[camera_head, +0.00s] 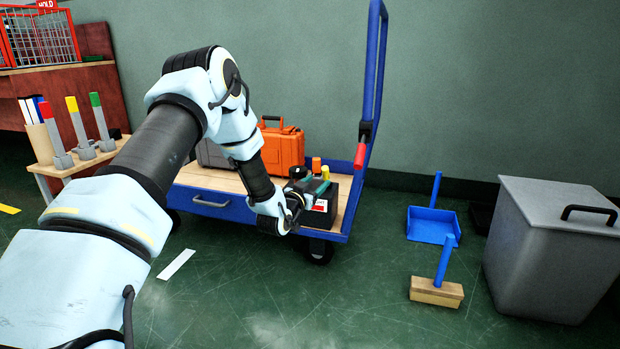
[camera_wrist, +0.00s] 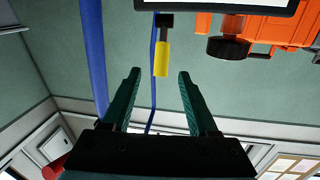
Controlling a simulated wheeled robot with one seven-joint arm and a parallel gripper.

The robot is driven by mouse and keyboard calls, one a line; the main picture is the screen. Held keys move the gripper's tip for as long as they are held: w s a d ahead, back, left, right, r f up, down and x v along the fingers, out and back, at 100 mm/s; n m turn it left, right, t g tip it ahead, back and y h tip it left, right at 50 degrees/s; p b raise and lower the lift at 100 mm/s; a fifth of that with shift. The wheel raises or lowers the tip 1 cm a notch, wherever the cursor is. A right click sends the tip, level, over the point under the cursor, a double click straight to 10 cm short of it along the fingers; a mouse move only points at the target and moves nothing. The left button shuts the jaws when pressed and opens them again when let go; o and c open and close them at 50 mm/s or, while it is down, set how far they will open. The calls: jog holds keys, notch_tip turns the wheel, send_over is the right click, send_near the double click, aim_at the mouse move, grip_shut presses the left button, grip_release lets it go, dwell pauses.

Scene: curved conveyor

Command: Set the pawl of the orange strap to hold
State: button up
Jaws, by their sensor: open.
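My gripper (camera_head: 308,192) is at the front right of the cart, beside a black box (camera_head: 322,207). In the wrist view my gripper (camera_wrist: 160,73) is open, with a yellow-ended lever (camera_wrist: 162,58) lined up between its fingertips; I cannot tell how far beyond them it is. The yellow piece (camera_head: 325,172) also shows in the head view, beside a small orange piece (camera_head: 316,164). I cannot make out strap webbing or tell the pawl's setting. An orange body (camera_wrist: 278,38) with a black round part (camera_wrist: 229,47) is at the upper right of the wrist view.
The cart has a wooden deck (camera_head: 216,177) and a tall blue handle (camera_head: 371,85). An orange case (camera_head: 283,150) and a grey case (camera_head: 211,154) stand behind my gripper. A blue dustpan (camera_head: 432,225), a brush (camera_head: 437,291) and a grey bin (camera_head: 545,250) are at right.

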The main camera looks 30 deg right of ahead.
aim_at(328, 172)
jog(key=shift+w+d+f, duration=0.1)
jog(key=shift+w+d, duration=0.1)
jog(key=b+x, duration=0.3)
jog(key=x, duration=0.6)
jog(key=shift+w+b, duration=0.1)
jog(key=shift+b, duration=0.3)
jog(key=shift+w+d, duration=0.3)
jog(key=shift+d, duration=0.15)
grip_shut()
dwell(0.4)
